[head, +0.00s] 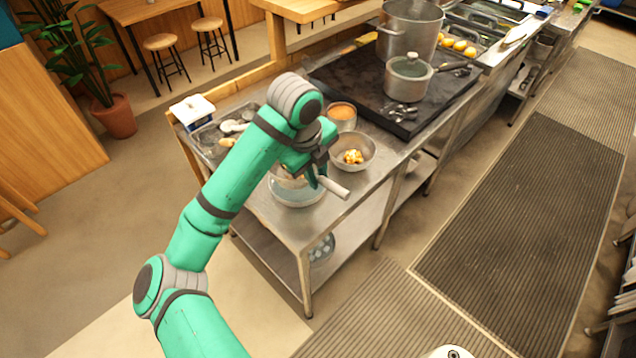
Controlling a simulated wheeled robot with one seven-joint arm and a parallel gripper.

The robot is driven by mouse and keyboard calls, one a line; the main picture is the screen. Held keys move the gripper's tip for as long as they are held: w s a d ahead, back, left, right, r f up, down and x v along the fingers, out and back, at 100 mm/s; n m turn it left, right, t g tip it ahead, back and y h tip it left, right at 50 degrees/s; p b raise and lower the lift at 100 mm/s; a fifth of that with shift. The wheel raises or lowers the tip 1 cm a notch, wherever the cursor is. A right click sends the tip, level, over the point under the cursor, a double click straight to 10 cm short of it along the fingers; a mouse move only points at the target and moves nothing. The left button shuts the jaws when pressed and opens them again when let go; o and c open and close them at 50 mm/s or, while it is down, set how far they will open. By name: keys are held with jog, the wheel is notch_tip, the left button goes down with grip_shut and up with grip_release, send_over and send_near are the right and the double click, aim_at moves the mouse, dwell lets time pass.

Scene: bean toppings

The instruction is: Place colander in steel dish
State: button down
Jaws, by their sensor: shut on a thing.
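My gripper (318,182) is at the near end of the steel table, shut on a pale handle (335,188) that sticks out to the right. The handle appears to belong to the colander, whose bowl is mostly hidden behind my gripper and arm. A round, pale dish (297,201), apparently the steel dish, shows just below and left of my gripper. Its far side is covered by my arm. I cannot tell whether the colander touches the dish or hangs above it.
A steel bowl with orange and white food (368,163) stands just behind my gripper. A container with orange contents (342,113) stands farther back. A lidded pot (408,82) and a tall pot (425,30) stand on the dark stove. A dotted round item (322,249) lies on the lower shelf.

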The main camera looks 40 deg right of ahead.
jog(key=shift+w+d+f, duration=0.5)
jog(key=shift+d+f, duration=0.05)
jog(key=shift+f, duration=0.9)
jog(key=shift+w+d+f, duration=0.5)
jog(key=shift+w+f, duration=0.05)
jog(key=shift+f, duration=0.9)
jog(key=shift+w+d+f, duration=0.5)
jog(key=shift+d+f, duration=0.05)
jog(key=shift+f, duration=0.9)
jog(key=shift+f, duration=0.15)
jog(key=c, duration=1.6)
grip_release()
jog(key=shift+c, duration=0.2)
jog(key=v, duration=1.2)
jog(key=shift+r, duration=0.2)
jog(key=shift+s+d+f, duration=0.1)
